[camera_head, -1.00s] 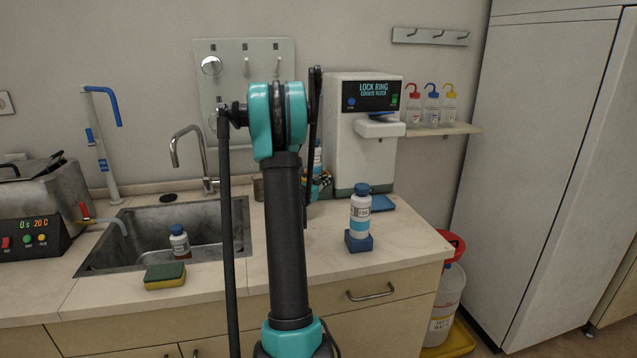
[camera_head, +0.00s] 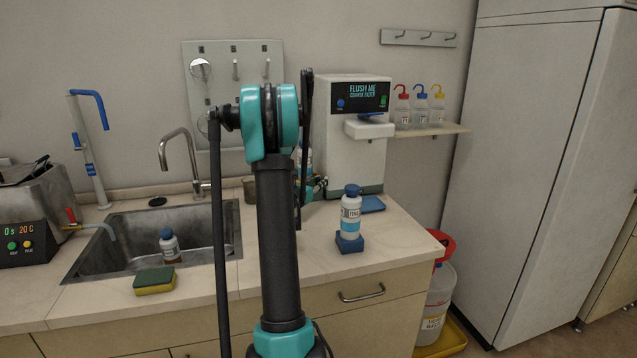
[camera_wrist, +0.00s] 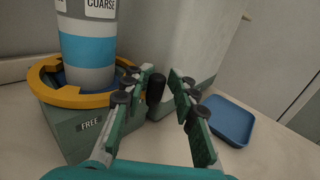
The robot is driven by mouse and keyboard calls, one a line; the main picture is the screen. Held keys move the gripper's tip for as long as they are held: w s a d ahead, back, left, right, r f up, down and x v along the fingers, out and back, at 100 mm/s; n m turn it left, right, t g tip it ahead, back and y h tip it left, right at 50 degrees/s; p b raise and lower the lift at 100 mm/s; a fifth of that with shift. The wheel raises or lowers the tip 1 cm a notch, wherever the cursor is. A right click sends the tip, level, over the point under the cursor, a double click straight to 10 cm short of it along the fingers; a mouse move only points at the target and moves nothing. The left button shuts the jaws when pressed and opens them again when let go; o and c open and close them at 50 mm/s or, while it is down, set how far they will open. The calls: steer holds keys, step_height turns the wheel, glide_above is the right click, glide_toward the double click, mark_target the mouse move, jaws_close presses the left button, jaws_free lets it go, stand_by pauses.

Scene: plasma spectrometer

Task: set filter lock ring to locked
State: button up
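The filter lock ring (camera_wrist: 70,98) is an orange-yellow ring around the base of an upright grey-and-blue bottle labelled COARSE (camera_wrist: 88,45). It sits on a grey-green base (camera_wrist: 75,135) with a FREE label in the wrist view. A short black knob (camera_wrist: 155,88) stands between the fingers of my gripper (camera_wrist: 163,85), closer to the left finger. The fingers are apart, with a visible gap to the right one. Whether the left finger touches the knob I cannot tell. In the head view my arm hides most of the ring and bottle.
The white spectrometer (camera_head: 347,155) stands behind; its screen reads FLUSH ME, COARSE FILTER. A blue tray (camera_wrist: 228,120) lies to the right of the gripper. A FINE bottle (camera_head: 351,212) stands on a blue block at the counter front. The sink (camera_head: 110,240) is at left.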

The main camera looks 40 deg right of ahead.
steer(key=shift+o, duration=0.4)
steer(key=shift+a, duration=0.1)
steer(key=shift+a, duration=0.2)
steer(key=v, duration=1.1)
steer(key=shift+s+a, duration=0.15)
steer(key=shift+a, duration=0.05)
